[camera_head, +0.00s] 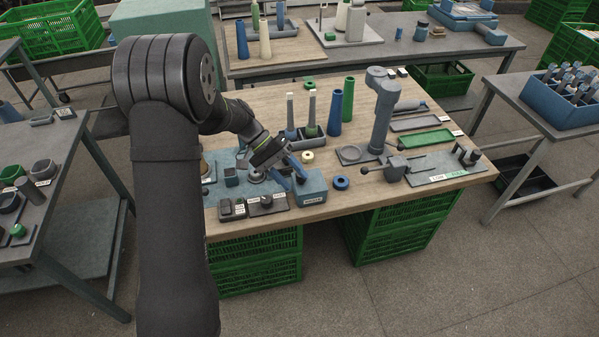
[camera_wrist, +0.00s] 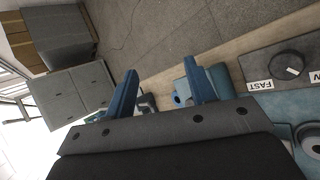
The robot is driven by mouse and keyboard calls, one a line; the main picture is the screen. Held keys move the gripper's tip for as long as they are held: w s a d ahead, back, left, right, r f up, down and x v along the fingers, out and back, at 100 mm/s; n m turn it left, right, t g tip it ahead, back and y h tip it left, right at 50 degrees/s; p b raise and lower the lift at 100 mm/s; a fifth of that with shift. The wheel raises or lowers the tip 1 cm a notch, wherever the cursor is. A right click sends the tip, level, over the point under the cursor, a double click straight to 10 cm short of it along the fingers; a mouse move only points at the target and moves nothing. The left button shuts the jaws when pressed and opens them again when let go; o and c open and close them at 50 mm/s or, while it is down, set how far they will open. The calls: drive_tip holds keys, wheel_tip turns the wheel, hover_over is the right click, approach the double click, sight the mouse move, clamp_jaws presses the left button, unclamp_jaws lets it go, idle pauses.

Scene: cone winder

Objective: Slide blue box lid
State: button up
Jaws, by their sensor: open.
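A blue box (camera_head: 311,187) with a white label on its front stands at the front edge of the wooden table. The boundary between its lid and body is too small to make out. My gripper (camera_head: 284,172) is low over the table, just left of the box, with one blue finger close to the box's left end. I cannot tell whether they touch. In the wrist view my gripper (camera_wrist: 160,72) has its two blue fingers apart, with nothing clearly held. A blue-teal body (camera_wrist: 217,79), probably the box, shows beside and partly behind the right finger.
Dark control blocks (camera_head: 266,204) sit left of the box, and a knob panel labelled FAST (camera_wrist: 283,72) shows in the wrist view. A blue ring (camera_head: 341,183) lies to the right. Cones and a grey column (camera_head: 383,115) stand behind.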

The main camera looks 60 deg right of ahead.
drive_tip(key=w+a+f+n+h, duration=0.45)
drive_tip(key=n+h, duration=0.35)
drive_tip(key=n, duration=0.5)
drive_tip(key=w+a+f+n+h, duration=0.3)
drive_tip(key=w+n+h, duration=0.3)
drive_tip(key=n, duration=0.7)
drive_tip(key=shift+t+h, duration=0.4)
drive_tip(key=shift+h, duration=0.3)
drive_tip(key=x, duration=1.7)
drive_tip(key=shift+s+d+r, duration=0.15)
drive_tip(key=shift+s, duration=0.25)
drive_tip(key=shift+c, duration=0.4)
